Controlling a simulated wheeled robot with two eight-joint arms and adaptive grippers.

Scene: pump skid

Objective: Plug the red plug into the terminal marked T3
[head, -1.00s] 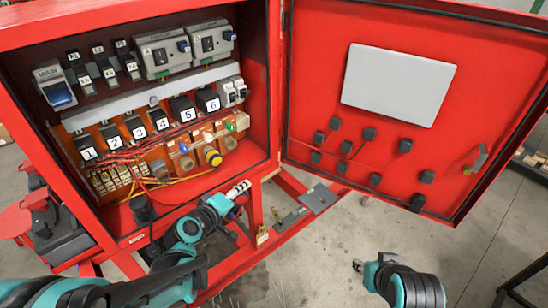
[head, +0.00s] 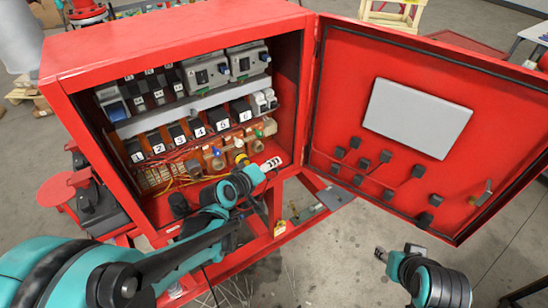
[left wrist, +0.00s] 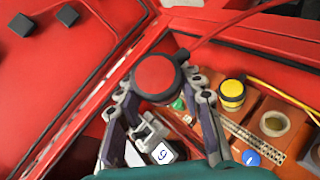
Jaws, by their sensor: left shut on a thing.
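In the left wrist view, a round red plug (left wrist: 157,77) with a dark rim sits between the fingers of my left gripper (left wrist: 160,90), which is shut on it. A red lead runs from it to the upper right. In the head view my left gripper (head: 270,164) is at the cabinet's open front, right of the yellow plug (head: 240,158); I cannot make out the red plug there. The orange terminal row (left wrist: 252,125) has an open round socket (left wrist: 274,122). The T3 mark is not readable. My right gripper (head: 381,254) is away from the cabinet, its jaws unclear.
The red cabinet (head: 180,50) holds numbered black breakers (head: 200,130) above the terminals. Red and yellow wires (head: 172,172) cross its lower left. Its open door (head: 450,95) stands on the right. Open floor (head: 345,240) lies in front.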

